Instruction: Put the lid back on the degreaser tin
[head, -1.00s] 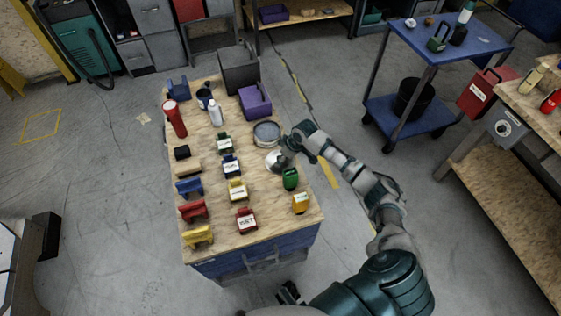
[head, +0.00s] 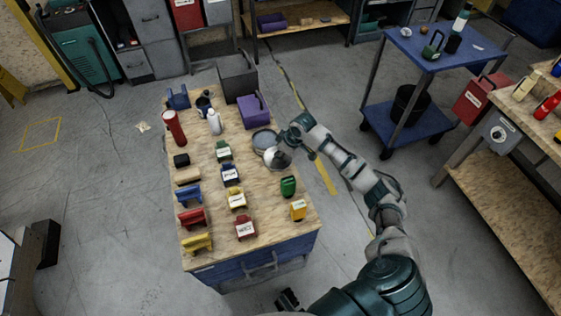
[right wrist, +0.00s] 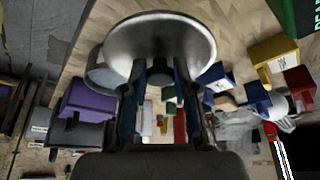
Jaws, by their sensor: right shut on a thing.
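The degreaser tin (head: 264,140) stands open on the right part of the wooden bench top, a round grey tin. My right gripper (head: 282,149) is shut on the silver round lid (head: 275,160), which is at the tin's near right edge in the head view, apparently above the bench and not over the opening. In the right wrist view the lid (right wrist: 160,35) is in front of the fingers (right wrist: 160,90), with its dark knob between them. The tin's grey side (right wrist: 103,76) shows behind the lid, partly hidden. A dark pronged part (head: 288,299) at the bottom edge looks like my left gripper.
A purple bin (head: 253,111) and a dark grey bin (head: 237,77) stand behind the tin. Several coloured blocks with labels fill the near and left bench top. A blue cart (head: 435,50) stands at right.

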